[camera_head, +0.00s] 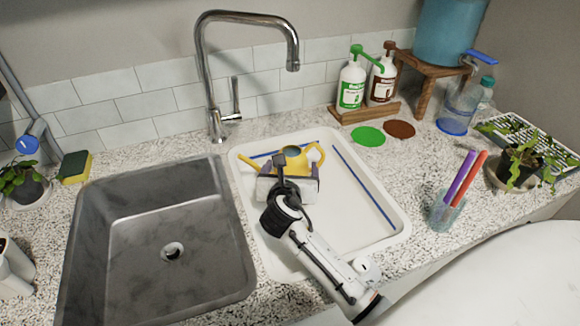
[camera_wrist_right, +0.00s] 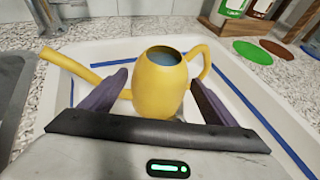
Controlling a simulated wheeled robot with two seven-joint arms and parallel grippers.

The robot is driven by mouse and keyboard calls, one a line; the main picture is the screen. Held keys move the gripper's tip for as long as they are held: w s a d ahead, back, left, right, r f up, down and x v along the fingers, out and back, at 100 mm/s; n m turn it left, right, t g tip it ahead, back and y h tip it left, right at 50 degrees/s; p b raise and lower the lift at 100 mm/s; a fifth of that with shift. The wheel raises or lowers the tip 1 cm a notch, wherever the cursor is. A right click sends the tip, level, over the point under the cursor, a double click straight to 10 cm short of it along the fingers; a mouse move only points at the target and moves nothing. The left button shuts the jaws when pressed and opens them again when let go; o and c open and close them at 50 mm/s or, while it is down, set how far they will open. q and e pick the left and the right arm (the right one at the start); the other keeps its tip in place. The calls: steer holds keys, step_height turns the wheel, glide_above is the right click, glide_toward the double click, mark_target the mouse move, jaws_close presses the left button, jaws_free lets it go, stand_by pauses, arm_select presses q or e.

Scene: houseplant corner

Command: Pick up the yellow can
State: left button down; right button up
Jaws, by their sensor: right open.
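The yellow can (camera_head: 302,166) is a small watering can with a long spout to the left and a looped handle to the right. It stands upright in the white tray (camera_head: 378,193), near its back left part. In the right wrist view the yellow can (camera_wrist_right: 160,88) shows its round open top. My right gripper (camera_head: 289,170) is over the tray, and its purple fingers (camera_wrist_right: 158,92) are open, one on each side of the can's body. I cannot tell whether they touch it. The gripper hides the can's lower part in the head view. My left gripper is not in view.
A steel sink (camera_head: 150,240) and tap (camera_head: 206,80) are left of the tray. Behind it stand a green-labelled bottle (camera_head: 351,88) and a brown-labelled bottle (camera_head: 383,82). A cup with markers (camera_head: 443,211) is to the right. Blue lines mark the tray floor, whose right part is clear.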

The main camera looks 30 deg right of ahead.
steer(key=c, duration=1.2)
steer(key=shift+r, duration=0.15)
steer(key=shift+c, duration=1.3)
